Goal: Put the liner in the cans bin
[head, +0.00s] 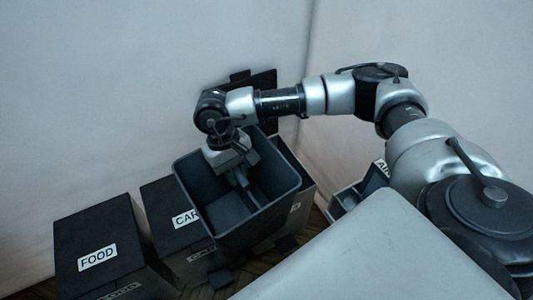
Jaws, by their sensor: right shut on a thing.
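The liner (218,212) is a dark grey open-topped tub in the middle of the head view. My right gripper (246,187) reaches down into it and is shut on it; the exact grip point is hard to see. The liner looks tilted and overlaps the bins below. Behind and beneath it stands a dark bin (309,190), with a black raised lid (265,88) behind. Its label is mostly hidden, so I cannot read it as cans. I cannot tell whether the liner's bottom is inside this bin. My left gripper is not in view.
To the left stand a shut black bin marked FOOD (75,235) and a bin with a label starting CAR (160,205), partly covered by the liner. Another grey container (355,190) is at right, partly behind my arm. Pale walls stand close behind.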

